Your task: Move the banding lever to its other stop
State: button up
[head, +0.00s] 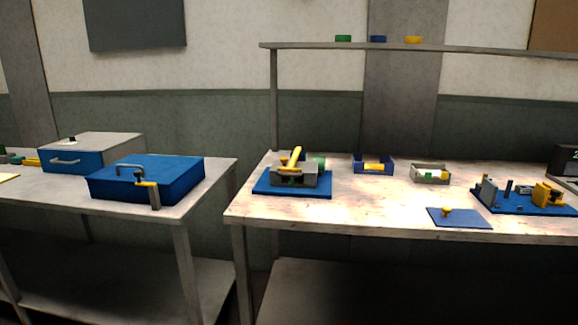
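The lever that looks like the banding lever (295,158) is a yellow bar on a small grey machine (297,177). The machine stands on a blue base plate (262,187) near the left end of the right bench. The lever is tilted, its upper end leaning slightly right. A green part (320,163) sits at the machine's right side. The lever's stops are too small to make out. My gripper is not in view.
The right bench (370,205) also holds a blue bin (358,164), a grey bin (430,179), a blue plate with a yellow knob (460,217) and a larger blue-based fixture (520,203). A gap separates it from the left bench, which holds a blue case (160,175).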

aim_at(294, 161)
jog(key=i+j+z, duration=0.1)
jog(key=i+j, duration=1.2)
jog(key=i, duration=0.15)
jog(key=k+j, duration=0.1)
